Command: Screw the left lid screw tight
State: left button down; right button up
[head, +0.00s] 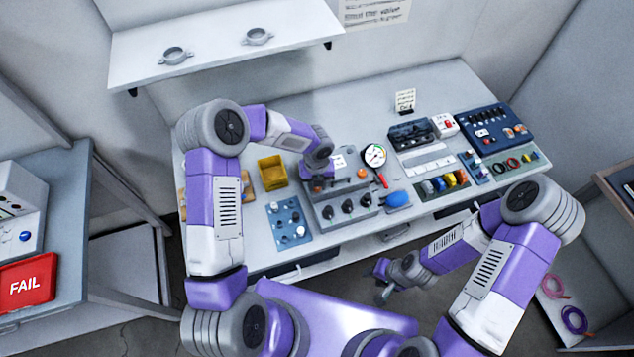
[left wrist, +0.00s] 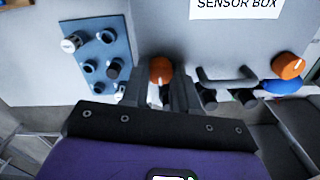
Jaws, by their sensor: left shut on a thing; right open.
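The grey sensor box (head: 329,219) stands on the bench in the head view, and its labelled lid also shows in the left wrist view (left wrist: 225,45). The left lid screw (left wrist: 160,69) has an orange knob and sits between the fingers of my left gripper (left wrist: 158,88). My left gripper (head: 317,177) is shut on this screw from above, and its fingers hide part of the knob. The right lid screw (left wrist: 288,65), also orange, is clear of the gripper, at the lid's other side. My right gripper (head: 383,285) is open and empty, low in front of the bench.
A blue plate with pegs (head: 289,224) lies left of the box, and a yellow bin (head: 272,172) stands behind it. A round dial gauge (head: 375,155) and a blue object (head: 398,199) are close on the right. A lid handle (left wrist: 228,80) lies between the screws.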

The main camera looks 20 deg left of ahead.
pick_arm(q)
jog(key=c, duration=0.9)
grip_release()
jog(key=shift+o, duration=0.2)
jog(key=shift+r, duration=0.1)
notch_tip(320, 180, up, 8)
jog(key=shift+f, duration=0.25)
